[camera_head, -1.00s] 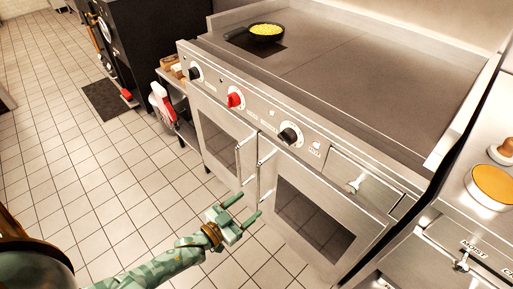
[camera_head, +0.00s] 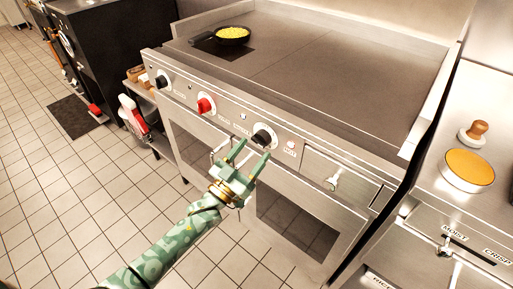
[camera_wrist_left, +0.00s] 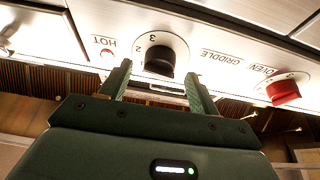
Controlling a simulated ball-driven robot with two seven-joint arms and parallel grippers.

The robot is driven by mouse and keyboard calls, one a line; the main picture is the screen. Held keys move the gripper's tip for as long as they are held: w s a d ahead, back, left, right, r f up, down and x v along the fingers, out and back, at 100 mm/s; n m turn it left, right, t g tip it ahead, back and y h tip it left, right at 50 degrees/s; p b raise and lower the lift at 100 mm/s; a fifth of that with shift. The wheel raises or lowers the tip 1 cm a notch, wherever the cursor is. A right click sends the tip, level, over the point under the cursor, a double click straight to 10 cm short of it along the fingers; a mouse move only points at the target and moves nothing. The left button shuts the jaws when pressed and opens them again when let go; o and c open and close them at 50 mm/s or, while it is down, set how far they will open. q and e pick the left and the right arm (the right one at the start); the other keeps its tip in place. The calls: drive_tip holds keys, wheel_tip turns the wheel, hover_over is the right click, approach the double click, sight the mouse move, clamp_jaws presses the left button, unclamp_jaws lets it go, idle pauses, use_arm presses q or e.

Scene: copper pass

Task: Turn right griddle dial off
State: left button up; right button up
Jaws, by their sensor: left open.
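The right griddle dial (camera_head: 264,136) is a black knob on the steel front panel, right of the red dial. My left gripper (camera_head: 252,152) is open and empty, just below and in front of this dial. In the left wrist view the black dial (camera_wrist_left: 159,60) stands beyond and between the two green fingertips (camera_wrist_left: 158,76), with the "GRIDDLE" label beside it. I cannot tell whether the fingers touch it. My right gripper is not in view.
A red oven dial (camera_head: 206,105) and another black dial (camera_head: 163,82) sit further left on the panel. A pan of yellow food (camera_head: 233,35) stands on the griddle top (camera_head: 330,75). Oven door handles are below the panel. Tiled floor is open at left.

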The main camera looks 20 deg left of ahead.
sight(261, 139)
use_arm(q)
drive_tip(key=shift+x, duration=1.2)
drive_tip(key=c, duration=1)
drive_tip(key=shift+o, duration=0.2)
drive_tip(key=shift+n, duration=0.3)
